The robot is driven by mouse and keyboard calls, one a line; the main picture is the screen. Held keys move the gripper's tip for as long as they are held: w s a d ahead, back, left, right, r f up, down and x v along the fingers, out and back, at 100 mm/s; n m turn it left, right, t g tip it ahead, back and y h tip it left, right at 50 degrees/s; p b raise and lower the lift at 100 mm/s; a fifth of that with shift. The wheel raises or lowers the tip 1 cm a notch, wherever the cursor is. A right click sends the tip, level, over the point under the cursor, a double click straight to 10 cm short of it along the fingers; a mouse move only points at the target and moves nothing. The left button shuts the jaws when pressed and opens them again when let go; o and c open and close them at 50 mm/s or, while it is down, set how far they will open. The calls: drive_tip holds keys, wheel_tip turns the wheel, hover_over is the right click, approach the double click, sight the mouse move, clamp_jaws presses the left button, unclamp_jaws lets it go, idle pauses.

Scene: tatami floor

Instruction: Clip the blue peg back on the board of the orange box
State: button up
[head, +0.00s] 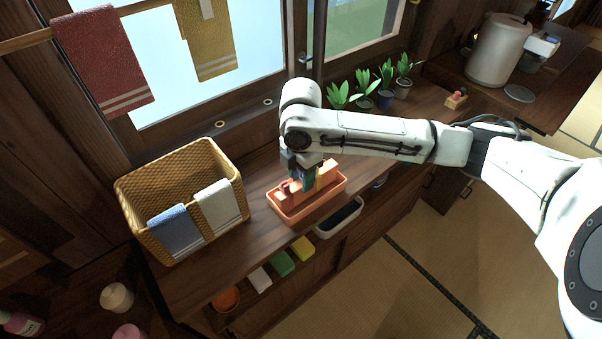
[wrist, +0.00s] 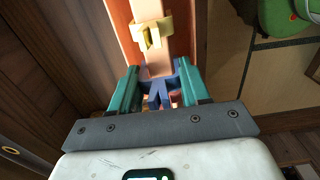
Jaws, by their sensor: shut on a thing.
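The orange box (head: 277,213) stands on the wooden counter, with a pale orange board (wrist: 149,12) standing in it. A yellow peg (wrist: 151,34) is clipped on the board, farther along than my gripper. My gripper (head: 307,178) is down over the box in the head view. In the wrist view its teal fingers (wrist: 158,88) are shut on the blue peg (wrist: 158,94). The blue peg is at the near end of the board's edge. I cannot tell whether its jaws grip the board or only touch it.
A wicker basket (head: 127,190) with blue and white cloths stands left of the box. Potted plants (head: 367,84) stand behind, along the window. A dark-filled white tray (head: 338,217), sponges (head: 281,263) and an orange bowl (head: 226,299) sit on a lower shelf in front.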

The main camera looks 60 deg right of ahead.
drive_tip(key=shift+f+b, duration=0.7)
drive_tip(key=shift+f, duration=0.65)
idle(1.0)
drive_tip(key=o, duration=1.5)
drive_tip(key=shift+o, duration=0.2)
drive_tip(key=shift+r, duration=0.2)
drive_tip(key=shift+r+p, duration=2.65)
drive_tip(key=shift+r, duration=0.25)
